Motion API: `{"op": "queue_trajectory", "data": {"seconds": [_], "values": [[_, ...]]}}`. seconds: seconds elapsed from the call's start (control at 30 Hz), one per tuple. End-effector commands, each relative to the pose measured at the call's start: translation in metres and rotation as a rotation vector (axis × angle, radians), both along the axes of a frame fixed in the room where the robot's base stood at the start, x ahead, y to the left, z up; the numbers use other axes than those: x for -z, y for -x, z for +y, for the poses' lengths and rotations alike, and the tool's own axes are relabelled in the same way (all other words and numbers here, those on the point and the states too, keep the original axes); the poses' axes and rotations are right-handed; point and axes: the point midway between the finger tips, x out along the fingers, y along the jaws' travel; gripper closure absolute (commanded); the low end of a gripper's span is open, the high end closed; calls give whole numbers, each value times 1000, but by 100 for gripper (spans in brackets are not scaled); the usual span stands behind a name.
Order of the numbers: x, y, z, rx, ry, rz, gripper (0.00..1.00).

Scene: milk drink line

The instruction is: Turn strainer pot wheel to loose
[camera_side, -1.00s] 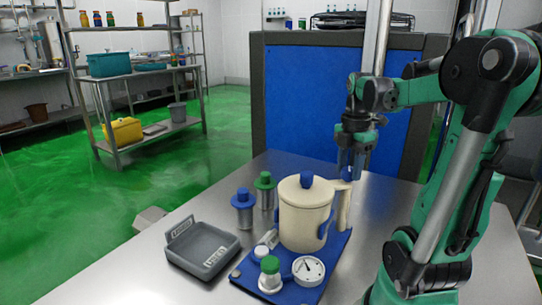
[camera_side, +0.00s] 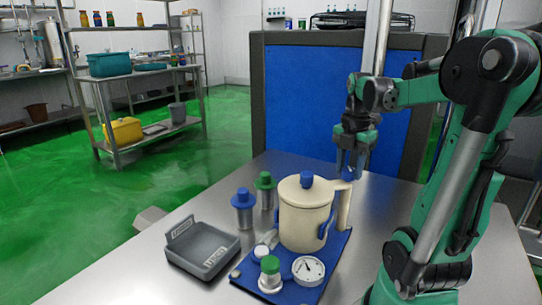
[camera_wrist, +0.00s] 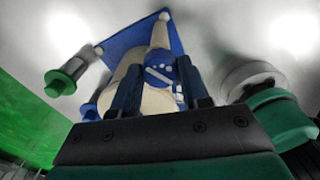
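The strainer pot (camera_side: 304,222) is cream, with a handle on its right side, and stands upright on a blue base plate (camera_side: 262,283). A blue knob (camera_side: 306,179) tops its lid. In the wrist view a round blue wheel (camera_wrist: 159,72) with white marks shows on the pot, between my fingers in the picture. I cannot read its marks. My gripper (camera_side: 352,170) points down, behind and to the right of the pot's top, apart from it. In the wrist view my gripper (camera_wrist: 159,64) has its two blue fingers spread, with nothing held.
A dial gauge (camera_side: 308,269) and a green-topped jar (camera_side: 270,272) sit at the plate's front. A blue-capped bottle (camera_side: 243,212) and a green-capped bottle (camera_side: 265,190) stand left of the pot. A grey labelled tray (camera_side: 195,262) lies further left.

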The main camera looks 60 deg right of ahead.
Motion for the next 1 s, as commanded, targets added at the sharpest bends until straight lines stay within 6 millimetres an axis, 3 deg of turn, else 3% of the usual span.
{"op": "queue_trajectory", "data": {"seconds": [0.03, 0.1, 0.47, 0.8, 1.0], "values": [[0, 0, 0, -1, 0, 0, 48], [0, 0, 0, -1, 0, 0, 28], [-3, 0, 0, 0, 0, 0, 28], [-42, 0, 0, 0, 0, 0, 28], [-55, 0, 0, 0, 0, 0, 28]]}}
